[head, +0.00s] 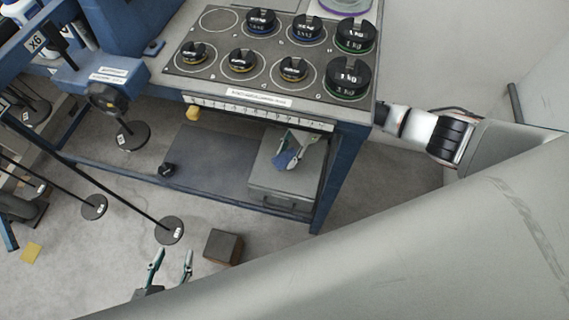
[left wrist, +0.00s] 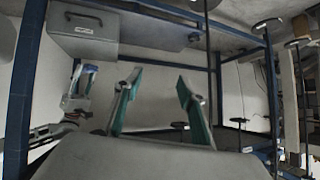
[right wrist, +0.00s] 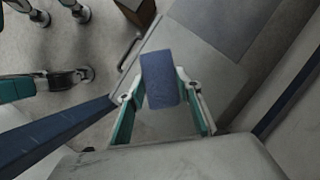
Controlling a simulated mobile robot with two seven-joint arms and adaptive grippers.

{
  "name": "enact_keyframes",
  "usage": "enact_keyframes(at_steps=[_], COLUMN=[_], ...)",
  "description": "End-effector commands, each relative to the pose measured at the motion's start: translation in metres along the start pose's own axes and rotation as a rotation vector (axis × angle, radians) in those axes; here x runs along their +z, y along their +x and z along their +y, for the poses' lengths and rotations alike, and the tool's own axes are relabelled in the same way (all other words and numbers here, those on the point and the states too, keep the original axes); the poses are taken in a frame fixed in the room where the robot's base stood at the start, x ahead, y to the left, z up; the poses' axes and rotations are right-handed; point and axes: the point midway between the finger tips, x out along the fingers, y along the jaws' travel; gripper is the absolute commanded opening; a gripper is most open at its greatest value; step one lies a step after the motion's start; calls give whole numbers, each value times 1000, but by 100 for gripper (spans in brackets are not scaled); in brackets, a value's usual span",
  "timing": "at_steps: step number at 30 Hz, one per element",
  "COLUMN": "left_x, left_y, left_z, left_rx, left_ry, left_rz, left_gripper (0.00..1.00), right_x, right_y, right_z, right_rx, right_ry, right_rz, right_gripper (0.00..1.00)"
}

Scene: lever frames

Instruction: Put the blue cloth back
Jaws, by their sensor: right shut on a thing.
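The blue cloth (right wrist: 160,80) is a small folded pad held between the fingers of my right gripper (right wrist: 163,92). In the head view the cloth (head: 284,159) and the right gripper (head: 297,146) show over the grey box on the lower shelf. In the left wrist view the cloth (left wrist: 88,76) shows at the right gripper's fingertips. I cannot tell whether it touches the box. My left gripper (head: 172,262) is open and empty, low over the floor near the bottom of the head view.
The grey box (head: 286,183) with a handle sits on the lower shelf (head: 215,177) of a blue-framed bench. A panel with several black weights (head: 347,76) is on top. A brown block (head: 222,246) and hanging round weights (head: 169,230) are near my left gripper.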

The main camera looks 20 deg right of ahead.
Motion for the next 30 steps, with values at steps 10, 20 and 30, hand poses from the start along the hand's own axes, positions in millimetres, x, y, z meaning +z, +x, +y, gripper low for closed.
enact_keyframes(at_steps=[10, 20, 30], left_x=[-8, -21, -19], left_y=[9, 8, 9], left_z=[3, 4, 5], left_rx=[8, 16, 18], left_ry=[-7, -9, -10], left_rz=[23, 52, 49], left_gripper=[40, 40, 40], right_x=[-18, -25, -28], right_y=[47, 62, 68], right_z=[4, 0, 0], right_rx=[8, 0, 0], right_ry=[4, 1, 1], right_rz=[-2, 0, -1], right_gripper=[17, 17, 17])
